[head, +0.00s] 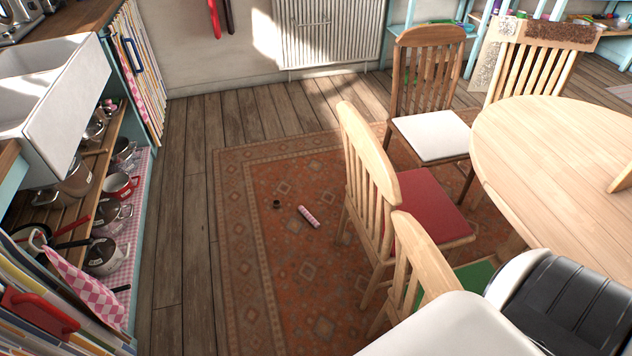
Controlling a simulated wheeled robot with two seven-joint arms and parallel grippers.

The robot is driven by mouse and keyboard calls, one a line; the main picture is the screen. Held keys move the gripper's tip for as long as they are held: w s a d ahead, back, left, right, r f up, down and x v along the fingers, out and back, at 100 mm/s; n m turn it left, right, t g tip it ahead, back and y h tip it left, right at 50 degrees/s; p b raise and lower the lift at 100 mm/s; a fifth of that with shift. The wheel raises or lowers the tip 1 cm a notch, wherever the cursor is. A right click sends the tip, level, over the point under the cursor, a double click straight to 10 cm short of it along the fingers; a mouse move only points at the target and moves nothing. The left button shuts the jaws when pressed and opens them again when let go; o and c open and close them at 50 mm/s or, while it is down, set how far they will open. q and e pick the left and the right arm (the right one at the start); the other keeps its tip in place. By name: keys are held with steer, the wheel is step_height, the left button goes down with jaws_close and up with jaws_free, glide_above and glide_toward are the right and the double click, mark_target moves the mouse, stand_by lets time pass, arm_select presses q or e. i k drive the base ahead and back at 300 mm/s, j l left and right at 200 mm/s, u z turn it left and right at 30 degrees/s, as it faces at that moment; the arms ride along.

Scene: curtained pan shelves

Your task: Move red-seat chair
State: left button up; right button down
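The red-seat chair (425,205) stands on the patterned rug at the round wooden table's left side. It is light wood with a slatted back, and its back faces left, away from the table. Neither of my grippers shows in the head view, so I see nothing holding the chair.
The round table (560,160) is at the right. A white-seat chair (433,135) stands behind the red one. A pink roll (308,216) and a small dark ring (277,204) lie on the rug (275,270). Pan shelves (100,140) line the left; wooden floor between is clear.

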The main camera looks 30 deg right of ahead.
mark_target(370, 203)
steer(key=i+z, duration=0.25)
steer(key=i, duration=0.2)
steer(key=i+j+z, duration=0.25)
steer(key=i, duration=0.15)
steer(key=i+j+z, duration=0.25)
steer(key=i, duration=0.2)
